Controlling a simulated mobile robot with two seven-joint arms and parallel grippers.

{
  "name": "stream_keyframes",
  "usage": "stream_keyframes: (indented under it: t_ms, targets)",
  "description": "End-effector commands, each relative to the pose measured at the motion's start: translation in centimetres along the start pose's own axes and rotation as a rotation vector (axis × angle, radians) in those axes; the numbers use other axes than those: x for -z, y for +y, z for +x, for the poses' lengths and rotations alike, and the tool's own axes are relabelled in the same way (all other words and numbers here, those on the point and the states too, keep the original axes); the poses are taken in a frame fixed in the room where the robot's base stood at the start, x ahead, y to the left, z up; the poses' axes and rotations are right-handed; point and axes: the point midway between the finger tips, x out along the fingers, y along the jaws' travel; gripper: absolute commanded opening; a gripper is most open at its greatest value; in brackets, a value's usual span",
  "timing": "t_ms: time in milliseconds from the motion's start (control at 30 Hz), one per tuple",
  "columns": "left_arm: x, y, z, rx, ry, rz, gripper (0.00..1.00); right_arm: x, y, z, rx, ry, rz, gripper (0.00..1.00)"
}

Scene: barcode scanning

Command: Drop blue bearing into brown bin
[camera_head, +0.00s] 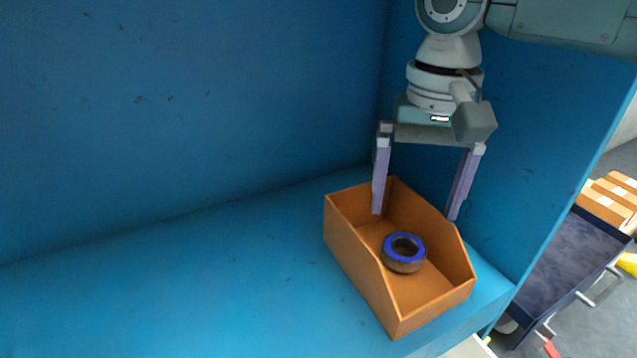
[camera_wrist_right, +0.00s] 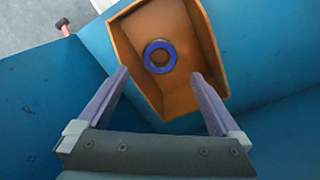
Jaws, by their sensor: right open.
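The blue bearing (camera_head: 404,253), a ring with a blue top face and a brown side, lies flat on the floor of the brown bin (camera_head: 360,259). In the right wrist view the bearing (camera_wrist_right: 160,56) shows inside the bin (camera_wrist_right: 126,45). My right gripper (camera_head: 415,215) is open and empty, pointing down over the back part of the bin. Its two fingers are wide apart and clear of the bearing. In the wrist view the fingers (camera_wrist_right: 159,72) show on both sides below the bearing. My left gripper is not in view.
The bin stands on a blue shelf (camera_head: 180,290) near its right corner, close to the blue side wall (camera_head: 560,130). The shelf to the left is clear. Beyond the wall are a dark cart (camera_head: 572,262) and cardboard boxes (camera_head: 608,205).

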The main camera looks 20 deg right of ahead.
Motion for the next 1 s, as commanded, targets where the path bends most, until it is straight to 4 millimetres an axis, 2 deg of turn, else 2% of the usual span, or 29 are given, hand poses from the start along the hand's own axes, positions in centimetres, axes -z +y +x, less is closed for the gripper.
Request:
stream_keyframes:
  t_ms: [167,400,600,733,1000]
  targets:
    - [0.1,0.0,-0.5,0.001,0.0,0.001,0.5,0.0,0.0,-0.6,0.0,-0.001,0.0,1.0]
    - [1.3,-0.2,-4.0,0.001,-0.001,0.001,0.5,0.0,0.0,-5.5,0.002,0.001,0.0,1.0]
    - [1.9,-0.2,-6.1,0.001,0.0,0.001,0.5,0.0,0.0,-8.8,0.001,0.0,0.0,1.0]
    - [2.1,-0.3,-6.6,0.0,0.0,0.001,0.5,0.0,0.0,-9.8,0.0,0.0,0.0,1.0]
    - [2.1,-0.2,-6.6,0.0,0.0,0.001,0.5,0.0,0.0,-9.9,0.0,0.0,0.0,1.0]
